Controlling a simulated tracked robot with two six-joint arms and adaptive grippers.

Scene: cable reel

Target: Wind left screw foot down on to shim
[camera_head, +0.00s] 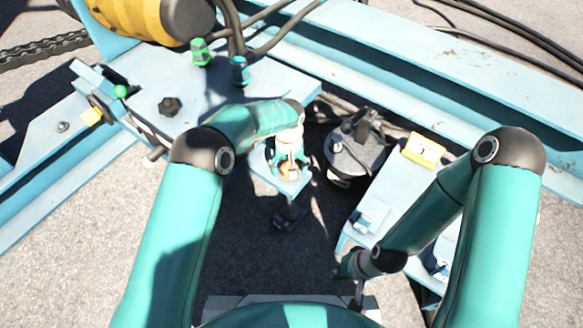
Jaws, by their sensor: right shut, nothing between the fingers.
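My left gripper (289,160) points down over a small light-blue bracket plate (296,187) at the corner of the frame. A small orange-brown part (289,170) shows between or just below its fingers; I cannot tell whether they grip it. Below the plate a dark screw foot (288,217) hangs in shadow near the ground. I cannot make out a shim under it, nor whether the foot touches anything. My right gripper (359,290) is shut and empty, low in front of the light-blue beam on the right; my wrist partly hides it.
A dark round unit with a cable (357,152) stands right of the bracket. A yellow label block (423,150) sits on the right beam. Green (201,52) and blue (240,70) fittings and a black knob (169,106) stand on the frame plate. Open ground lies between my arms.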

